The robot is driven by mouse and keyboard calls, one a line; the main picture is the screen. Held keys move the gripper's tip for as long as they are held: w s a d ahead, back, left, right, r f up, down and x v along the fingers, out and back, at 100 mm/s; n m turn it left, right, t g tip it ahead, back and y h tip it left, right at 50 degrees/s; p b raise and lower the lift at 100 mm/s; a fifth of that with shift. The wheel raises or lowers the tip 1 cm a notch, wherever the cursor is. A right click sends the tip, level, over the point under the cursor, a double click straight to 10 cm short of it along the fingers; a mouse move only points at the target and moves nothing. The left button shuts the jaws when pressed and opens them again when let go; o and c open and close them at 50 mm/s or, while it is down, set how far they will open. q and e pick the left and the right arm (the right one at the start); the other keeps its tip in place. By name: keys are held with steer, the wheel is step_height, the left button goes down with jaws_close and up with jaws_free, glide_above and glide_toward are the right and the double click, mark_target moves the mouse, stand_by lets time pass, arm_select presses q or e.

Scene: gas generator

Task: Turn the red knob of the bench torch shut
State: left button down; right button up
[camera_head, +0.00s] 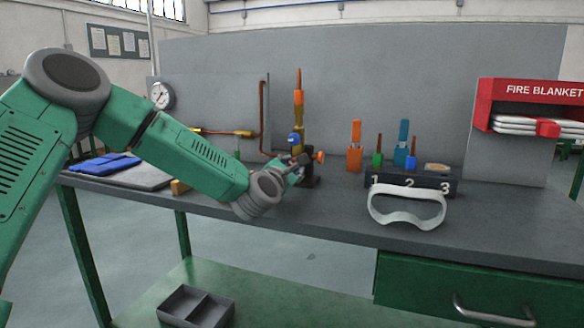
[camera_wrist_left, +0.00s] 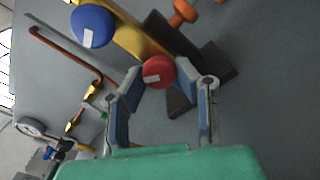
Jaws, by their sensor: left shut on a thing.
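The bench torch (camera_head: 298,112) stands upright at the back of the bench, with a brass body and an orange upper part. Its blue knob (camera_wrist_left: 92,26) is at the upper left in the left wrist view and also shows in the head view (camera_head: 293,138). The red knob (camera_wrist_left: 158,72) sits between the fingertips of my left gripper (camera_wrist_left: 160,75), which is shut on it. In the head view the left gripper (camera_head: 296,168) reaches the torch's lower part and the red knob is hidden. My right gripper is not in view.
An orange knob-like part (camera_head: 319,157) is right of the gripper. A numbered dark block (camera_head: 412,184) and white goggles (camera_head: 407,208) stand to the right. A copper pipe (camera_head: 262,118) rises left of the torch.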

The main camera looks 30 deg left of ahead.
arm_select(q)
steer(key=m, duration=0.2)
steer(key=m+p, duration=0.1)
steer(key=m, duration=0.1)
steer(key=m+p, duration=0.1)
steer(key=m, duration=0.1)
steer(key=shift+d+r+m, duration=0.3)
steer(key=shift+d, duration=0.05)
steer(key=m, duration=0.1)
steer(key=m+p, duration=0.1)
steer(key=shift+d+f+m, duration=0.1)
steer(key=shift+f+m, duration=0.1)
steer(key=shift+m, duration=0.2)
steer(key=shift+d+f+m+p, duration=0.1)
steer(key=shift+m+p, duration=0.3)
steer(key=shift+m, duration=0.1)
steer(key=shift+s+f, duration=0.1)
steer(key=c, duration=1.3)
jaws_free()
steer(key=shift+o, duration=0.2)
steer(key=shift+s, duration=0.1)
